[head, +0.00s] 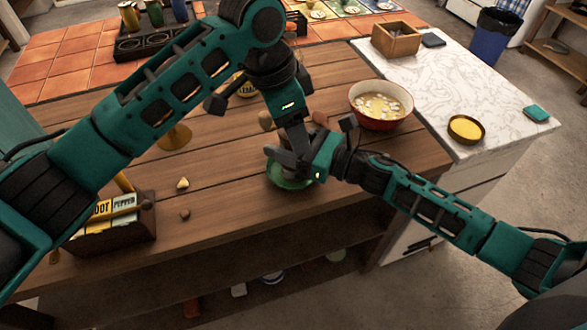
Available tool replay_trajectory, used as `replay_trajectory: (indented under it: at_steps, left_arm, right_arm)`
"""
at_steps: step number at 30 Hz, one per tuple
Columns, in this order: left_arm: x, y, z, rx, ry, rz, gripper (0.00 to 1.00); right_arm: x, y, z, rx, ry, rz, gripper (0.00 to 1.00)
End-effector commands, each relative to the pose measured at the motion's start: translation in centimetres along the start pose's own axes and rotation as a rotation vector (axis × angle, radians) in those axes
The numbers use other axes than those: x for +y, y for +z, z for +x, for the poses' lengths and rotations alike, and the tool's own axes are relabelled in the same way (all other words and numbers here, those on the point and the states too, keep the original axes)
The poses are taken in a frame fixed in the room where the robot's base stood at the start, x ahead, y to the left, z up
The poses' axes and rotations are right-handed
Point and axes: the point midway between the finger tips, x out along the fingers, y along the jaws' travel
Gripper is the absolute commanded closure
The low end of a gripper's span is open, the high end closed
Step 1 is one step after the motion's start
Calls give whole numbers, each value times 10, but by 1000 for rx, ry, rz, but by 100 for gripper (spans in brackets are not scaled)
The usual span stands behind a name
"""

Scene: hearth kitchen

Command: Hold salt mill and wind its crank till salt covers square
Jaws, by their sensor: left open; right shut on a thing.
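A red-rimmed bowl (381,104) with pale pieces in liquid stands right of the grippers. The marble counter (450,92) carries a wooden box (396,41) and a yellow-filled bowl (466,129).

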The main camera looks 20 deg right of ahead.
Motion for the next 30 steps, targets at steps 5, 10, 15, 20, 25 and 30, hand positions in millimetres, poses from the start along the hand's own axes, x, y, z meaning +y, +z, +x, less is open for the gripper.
replay_trajectory:
  at_steps: [5,10,15,20,25,30]
  left_arm:
    - [-3,0,0,2,-8,-4,36]
    - [-3,0,-2,2,-9,-4,36]
    - [-3,-4,-14,2,-10,-3,36]
    - [-2,-7,-26,2,-7,-2,36]
    - [-2,-10,-40,1,-5,-2,36]
    - [-2,-13,-53,2,-6,-1,36]
  right_arm:
    - [5,-1,0,0,12,-1,74]
    - [6,-1,0,-1,14,0,73]
    - [5,-1,0,-1,13,0,73]
    - [4,-1,0,-1,10,1,74]
    - [3,0,0,-1,7,1,74]
    - [2,0,0,-1,6,0,74]
